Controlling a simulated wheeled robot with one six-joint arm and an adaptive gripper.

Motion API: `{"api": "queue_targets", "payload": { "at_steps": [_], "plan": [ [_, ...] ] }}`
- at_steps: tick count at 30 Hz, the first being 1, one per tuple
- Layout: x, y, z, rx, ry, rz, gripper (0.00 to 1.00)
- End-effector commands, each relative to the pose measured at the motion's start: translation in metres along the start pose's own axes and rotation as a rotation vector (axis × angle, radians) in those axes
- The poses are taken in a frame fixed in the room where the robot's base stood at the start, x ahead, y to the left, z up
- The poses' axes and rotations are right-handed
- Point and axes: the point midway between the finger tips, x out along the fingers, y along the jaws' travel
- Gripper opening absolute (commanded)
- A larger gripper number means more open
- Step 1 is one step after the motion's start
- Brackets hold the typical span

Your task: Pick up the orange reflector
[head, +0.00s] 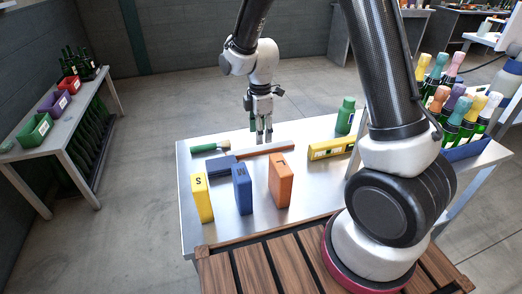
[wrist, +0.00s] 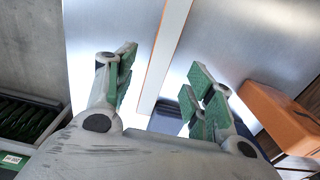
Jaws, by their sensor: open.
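The orange reflector appears to be the long thin bar (head: 280,148) lying on the metal table, orange-edged with a pale face. In the wrist view this bar (wrist: 164,52) runs from the top edge down into the gap between my fingers. My gripper (head: 263,141) points down over the table at the bar, with its fingers apart. In the wrist view my gripper (wrist: 160,88) has green-padded fingers on either side of the bar's line, with nothing clasped. I cannot tell the height of the fingertips above the bar.
Upright yellow (head: 202,200), blue (head: 242,190) and orange (head: 281,182) lettered blocks stand in front. A flat blue block (head: 221,166) lies beside the bar's left end.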

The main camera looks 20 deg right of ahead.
Motion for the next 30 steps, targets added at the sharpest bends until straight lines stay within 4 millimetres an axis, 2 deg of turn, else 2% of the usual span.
{"api": "queue_targets", "payload": {
  "at_steps": [10,13,19,20,27,28,30],
  "plan": [
    [0.05,-0.002,0.001,0.003,-0.001,-0.002,0.54],
    [0.056,-0.002,0.001,0.004,0.0,0.0,0.54],
    [0.057,-0.002,0.001,0.004,0.0,0.001,0.54],
    [0.057,-0.002,0.001,0.004,0.0,0.001,0.5],
    [0.057,-0.002,0.001,0.004,0.0,0.001,0.06],
    [0.056,-0.002,0.001,0.004,0.0,0.001,0.03],
    [0.056,-0.001,0.001,0.004,0.0,0.001,0.03]
  ]
}}
